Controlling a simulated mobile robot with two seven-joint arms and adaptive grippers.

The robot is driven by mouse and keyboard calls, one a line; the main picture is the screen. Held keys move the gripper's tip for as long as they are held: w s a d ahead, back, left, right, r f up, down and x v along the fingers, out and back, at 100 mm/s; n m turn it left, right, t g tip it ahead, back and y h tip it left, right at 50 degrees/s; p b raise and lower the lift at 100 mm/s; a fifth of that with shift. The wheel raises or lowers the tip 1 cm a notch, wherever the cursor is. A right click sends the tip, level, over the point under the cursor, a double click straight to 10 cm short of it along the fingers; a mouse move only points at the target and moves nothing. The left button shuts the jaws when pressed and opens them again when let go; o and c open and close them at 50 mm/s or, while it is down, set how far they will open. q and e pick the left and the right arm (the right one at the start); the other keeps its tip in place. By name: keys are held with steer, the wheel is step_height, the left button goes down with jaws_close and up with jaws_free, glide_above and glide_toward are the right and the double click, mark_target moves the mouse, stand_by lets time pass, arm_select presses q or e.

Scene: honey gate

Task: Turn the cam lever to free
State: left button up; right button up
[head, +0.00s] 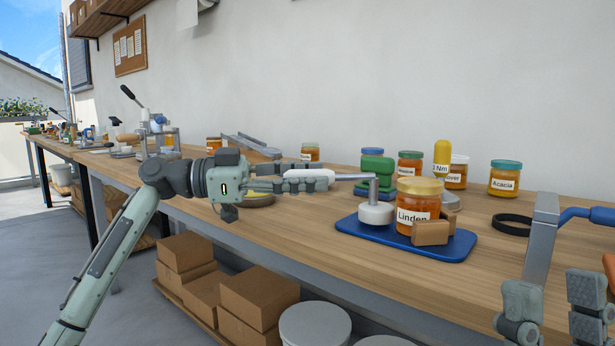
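A cam lever with a pale handle (309,176) and a thin grey rod runs left from a post on a round white-grey base (376,212). The base stands on a blue tray (440,251), beside a "Linden" honey jar (411,207) with a tan block (430,233) against its front. My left gripper (318,177) reaches in from the left, one finger above and one below the handle. I cannot tell whether the fingers touch it. My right gripper (553,285) is at the bottom right, its fingers apart and empty.
A black ring (513,224) and a grey upright with a blue handle (590,215) are right. Boxes (258,298) lie below the wooden bench (300,224).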

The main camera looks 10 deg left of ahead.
arm_select(q)
steer(key=shift+a, duration=0.1)
steer(key=v, duration=1.2)
steer(key=shift+c, duration=0.3)
